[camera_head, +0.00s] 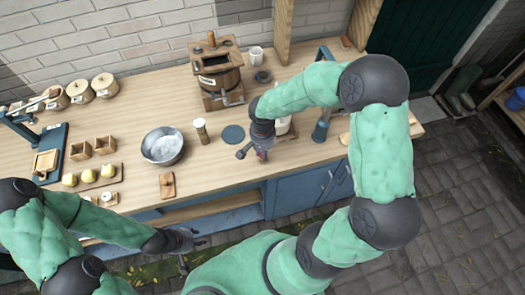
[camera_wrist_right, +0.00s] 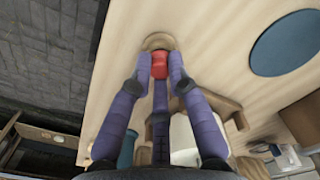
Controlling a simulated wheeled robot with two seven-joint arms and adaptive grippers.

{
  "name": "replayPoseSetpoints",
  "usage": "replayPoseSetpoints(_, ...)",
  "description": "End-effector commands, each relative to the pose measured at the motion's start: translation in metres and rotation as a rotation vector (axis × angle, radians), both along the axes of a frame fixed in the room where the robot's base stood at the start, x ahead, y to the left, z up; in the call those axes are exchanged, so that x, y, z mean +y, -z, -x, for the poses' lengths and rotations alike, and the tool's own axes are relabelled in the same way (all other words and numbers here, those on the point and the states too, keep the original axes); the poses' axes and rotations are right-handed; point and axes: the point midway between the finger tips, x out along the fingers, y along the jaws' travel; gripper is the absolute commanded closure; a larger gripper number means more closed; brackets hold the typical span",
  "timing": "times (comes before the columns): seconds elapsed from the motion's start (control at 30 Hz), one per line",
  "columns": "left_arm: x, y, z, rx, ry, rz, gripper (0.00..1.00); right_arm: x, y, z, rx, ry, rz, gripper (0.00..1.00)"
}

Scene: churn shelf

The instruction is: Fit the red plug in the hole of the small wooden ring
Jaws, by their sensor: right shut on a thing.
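The red plug (camera_wrist_right: 160,66) is held between the purple fingers of my right gripper (camera_wrist_right: 166,68) in the right wrist view. The small wooden ring (camera_wrist_right: 158,41) lies on the wooden bench just beyond the plug. The plug overlaps the ring's near edge in this view, so I cannot tell whether it touches the ring or sits in the hole.
A dark blue disc (camera_head: 233,134) lies on the bench beside my right gripper. A metal bowl (camera_head: 162,147), a pale cylinder (camera_head: 201,131) and a wooden churn (camera_head: 219,75) stand to the left and behind. A white container (camera_head: 282,127) stands close to my right gripper.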

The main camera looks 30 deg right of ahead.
Motion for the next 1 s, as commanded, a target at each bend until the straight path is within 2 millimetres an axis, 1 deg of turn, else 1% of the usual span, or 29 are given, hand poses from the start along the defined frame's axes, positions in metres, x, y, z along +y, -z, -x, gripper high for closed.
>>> replayPoseSetpoints(0.23,0.0,0.0052,0.0,0.0,0.0,0.0,0.6,-0.0001,0.0055,-0.0001,0.0,0.0,0.0,0.94)
replayPoseSetpoints(1.0,0.0,0.0071,0.0,0.0,0.0,0.0,0.6,0.0,0.0034,0.0,0.0,0.0,0.0,0.94)
